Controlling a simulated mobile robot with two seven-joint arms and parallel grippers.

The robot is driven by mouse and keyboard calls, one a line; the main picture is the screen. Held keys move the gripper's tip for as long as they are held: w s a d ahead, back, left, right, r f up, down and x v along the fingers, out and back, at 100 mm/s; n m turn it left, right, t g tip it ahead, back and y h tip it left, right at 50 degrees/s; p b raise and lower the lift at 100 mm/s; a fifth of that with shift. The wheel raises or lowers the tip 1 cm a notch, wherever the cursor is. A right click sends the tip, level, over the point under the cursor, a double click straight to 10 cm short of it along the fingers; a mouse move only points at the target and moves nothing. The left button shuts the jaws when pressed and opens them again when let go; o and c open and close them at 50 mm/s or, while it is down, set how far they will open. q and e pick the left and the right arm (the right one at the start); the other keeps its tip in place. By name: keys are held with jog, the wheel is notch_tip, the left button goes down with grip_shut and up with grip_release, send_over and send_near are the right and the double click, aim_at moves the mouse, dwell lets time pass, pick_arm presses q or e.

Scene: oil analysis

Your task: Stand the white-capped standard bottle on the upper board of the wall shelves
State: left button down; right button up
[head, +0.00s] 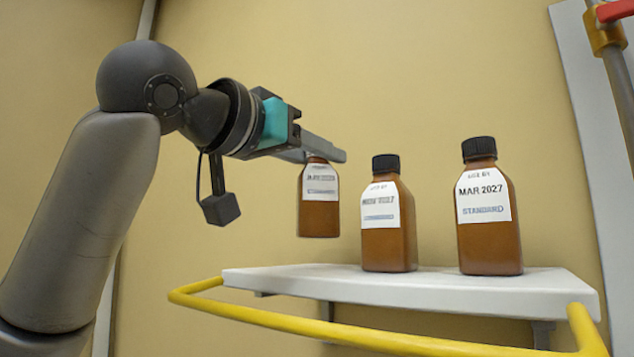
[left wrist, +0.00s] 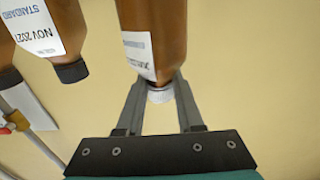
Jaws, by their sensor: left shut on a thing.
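The white-capped brown bottle (head: 319,215) hangs upright in my left gripper (head: 325,156). Its white cap (left wrist: 160,95) shows between the two fingers of the left gripper (left wrist: 158,90) in the left wrist view. The gripper is shut on the bottle at its cap and neck. In the head view, the bottle's base shows above the back left part of the white shelf board (head: 400,288), with wall visible between them. The date on its label is too blurred to read. My right gripper is in neither view.
Two black-capped brown bottles stand on the board: a middle one (head: 388,240) and a right one (head: 490,245) labelled MAR 2027 STANDARD. A yellow rail (head: 300,325) runs along the front. A pipe with a red handle (head: 615,11) is at the upper right.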

aim_at(303, 175)
pick_arm(q)
jog(key=shift+f, duration=1.6)
jog(key=c, duration=0.5)
grip_release()
jog(key=shift+f, duration=0.15)
jog(key=shift+c, duration=0.2)
jog(key=shift+r, duration=0.2)
jog(key=b+v, duration=0.4)
jog(key=v, duration=0.8)
